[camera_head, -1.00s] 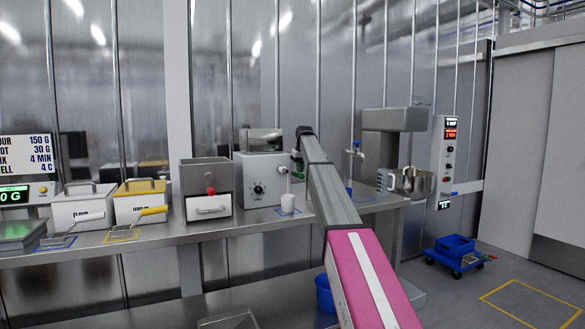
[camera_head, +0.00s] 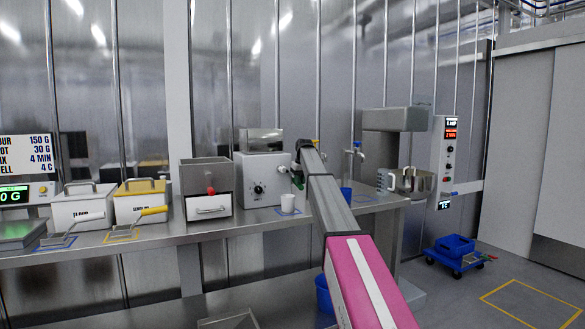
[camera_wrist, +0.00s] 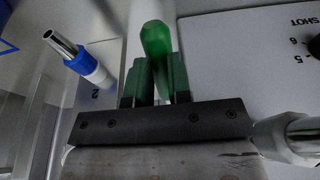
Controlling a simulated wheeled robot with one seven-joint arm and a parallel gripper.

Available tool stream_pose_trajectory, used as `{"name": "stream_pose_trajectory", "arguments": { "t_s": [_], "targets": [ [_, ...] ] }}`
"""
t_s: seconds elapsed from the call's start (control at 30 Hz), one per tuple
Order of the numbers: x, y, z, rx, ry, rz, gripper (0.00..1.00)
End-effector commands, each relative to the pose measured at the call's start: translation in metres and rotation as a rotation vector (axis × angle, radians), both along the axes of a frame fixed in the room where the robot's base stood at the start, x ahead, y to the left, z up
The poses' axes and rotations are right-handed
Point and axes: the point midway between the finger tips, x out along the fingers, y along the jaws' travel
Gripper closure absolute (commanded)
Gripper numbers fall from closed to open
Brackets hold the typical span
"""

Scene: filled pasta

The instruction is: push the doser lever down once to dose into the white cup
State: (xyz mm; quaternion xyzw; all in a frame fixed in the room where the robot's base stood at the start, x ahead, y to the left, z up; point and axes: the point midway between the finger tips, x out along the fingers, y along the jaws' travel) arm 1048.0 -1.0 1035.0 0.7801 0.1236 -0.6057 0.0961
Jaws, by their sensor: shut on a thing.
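The doser (camera_head: 262,178) is a white box with a black dial and a steel top on the bench. Its lever has a rounded green grip (camera_wrist: 155,42) that shows between my gripper's green fingers in the wrist view. My gripper (camera_wrist: 158,80) is shut on this grip. In the head view my arm hides most of the lever and gripper; only a bit of green shows at the doser's right side. The white cup (camera_head: 288,203) stands upright on a blue-outlined mark in front of the doser. Its contents cannot be seen.
Left of the doser stand a hopper box (camera_head: 207,189) with a red knob and two lidded bins (camera_head: 140,200). A blue-and-steel tap (camera_wrist: 75,55) is left of the lever in the wrist view. A mixer (camera_head: 395,119) stands to the right.

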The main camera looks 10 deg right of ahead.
Motion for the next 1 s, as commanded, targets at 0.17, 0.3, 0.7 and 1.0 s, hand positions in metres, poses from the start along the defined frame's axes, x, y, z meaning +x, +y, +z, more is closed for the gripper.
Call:
{"name": "stream_pose_trajectory", "arguments": {
  "t_s": [0.17, 0.3, 0.7, 1.0],
  "targets": [
    [-0.001, 0.000, 0.018, 0.000, 0.002, 0.000, 1.00],
    [0.000, 0.000, 0.035, 0.000, -0.001, 0.000, 1.00],
    [0.000, 0.000, 0.083, 0.000, 0.000, 0.000, 1.00],
    [0.000, 0.000, 0.119, 0.000, 0.001, 0.000, 1.00]
  ]
}}
